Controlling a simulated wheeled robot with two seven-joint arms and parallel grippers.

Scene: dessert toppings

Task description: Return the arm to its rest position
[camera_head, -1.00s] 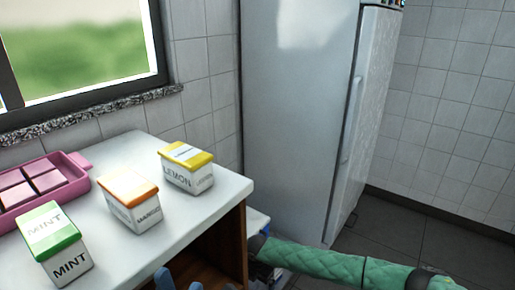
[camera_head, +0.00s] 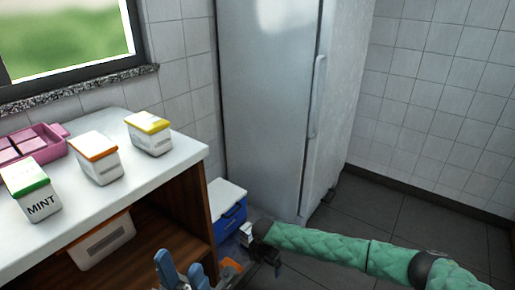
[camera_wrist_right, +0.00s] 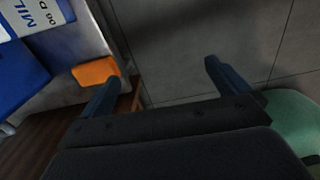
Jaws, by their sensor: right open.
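My right gripper (camera_wrist_right: 158,72) fills the lower part of the right wrist view, its two dark blue fingers spread apart with nothing between them. In the head view, my right arm in its green sleeve (camera_head: 330,247) comes in from the right, over the floor in front of the fridge. Its gripper is not clear there. My left gripper (camera_head: 181,270) is at the bottom edge of the head view, in front of the cabinet. Its blue fingers stand apart and nothing shows between them; its lower part is cut off.
On the white counter (camera_head: 105,190) stand the mint tub (camera_head: 40,207), an orange-lidded tub (camera_head: 103,170), a yellow-lidded tub (camera_head: 152,143) and a pink tray (camera_head: 50,155). A blue box (camera_head: 230,218) sits between cabinet and fridge (camera_head: 265,110). The floor at right is clear.

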